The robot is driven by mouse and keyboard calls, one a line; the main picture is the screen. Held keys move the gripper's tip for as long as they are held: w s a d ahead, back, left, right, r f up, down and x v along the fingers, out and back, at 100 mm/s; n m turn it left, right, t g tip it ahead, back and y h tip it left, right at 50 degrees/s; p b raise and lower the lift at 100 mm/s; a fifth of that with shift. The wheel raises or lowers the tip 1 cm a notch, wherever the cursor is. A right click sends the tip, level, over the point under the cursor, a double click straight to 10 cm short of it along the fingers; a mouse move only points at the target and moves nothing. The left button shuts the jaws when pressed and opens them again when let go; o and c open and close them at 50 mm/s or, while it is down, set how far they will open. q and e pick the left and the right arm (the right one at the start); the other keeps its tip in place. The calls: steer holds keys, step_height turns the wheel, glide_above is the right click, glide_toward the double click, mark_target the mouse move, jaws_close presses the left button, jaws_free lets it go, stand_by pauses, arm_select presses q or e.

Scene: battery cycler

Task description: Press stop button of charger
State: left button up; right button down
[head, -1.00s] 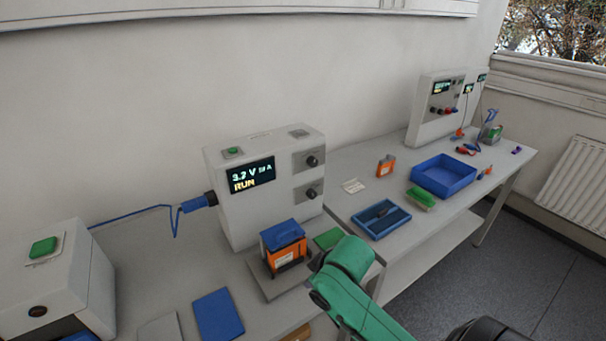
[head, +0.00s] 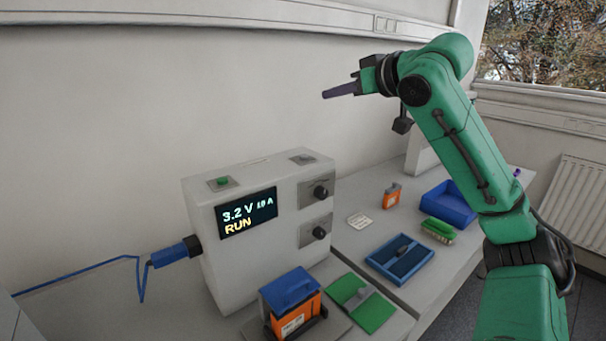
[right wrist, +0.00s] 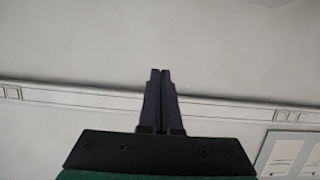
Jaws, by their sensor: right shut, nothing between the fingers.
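The charger (head: 245,255) is a light grey box on the bench in the head view. Its dark screen (head: 247,213) reads 3.2 V and RUN. On its top face are a green button (head: 222,181) at the left and a grey button (head: 303,158) at the right. My right gripper (head: 326,95) is shut and empty, held above and behind the charger's top, pointing left and well clear of both buttons. In the right wrist view its closed fingers (right wrist: 160,75) face the bare wall. My left gripper is not in view.
An orange battery with a blue top (head: 292,308) sits in front of the charger, beside a green plate (head: 362,303). A blue cable plug (head: 171,254) enters the charger's left side. A blue tray (head: 400,262) and blue bin (head: 447,205) lie to the right. Space above the charger is free.

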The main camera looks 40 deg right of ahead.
arm_select(q)
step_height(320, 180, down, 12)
steer(key=b, duration=0.8)
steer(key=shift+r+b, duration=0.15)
steer(key=shift+b, duration=0.2)
arm_select(e)
step_height(320, 180, down, 9)
steer(key=s, duration=0.1)
steer(key=shift+s+d+r+t, duration=0.2)
steer(key=shift+s+d+t, duration=0.05)
steer(key=shift+t, duration=0.05)
steer(key=p, duration=0.8)
glide_above(310, 163)
steer(key=shift+a+f, duration=0.1)
steer(key=shift+f, duration=0.7)
step_height(310, 163, down, 5)
steer(key=b, duration=0.3)
steer(key=shift+r, duration=0.2)
arm_select(q)
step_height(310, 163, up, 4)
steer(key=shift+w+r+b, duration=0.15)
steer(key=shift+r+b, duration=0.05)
steer(key=shift+b, duration=0.15)
arm_select(e)
steer(key=shift+s+f, duration=0.1)
steer(key=shift+f, duration=0.1)
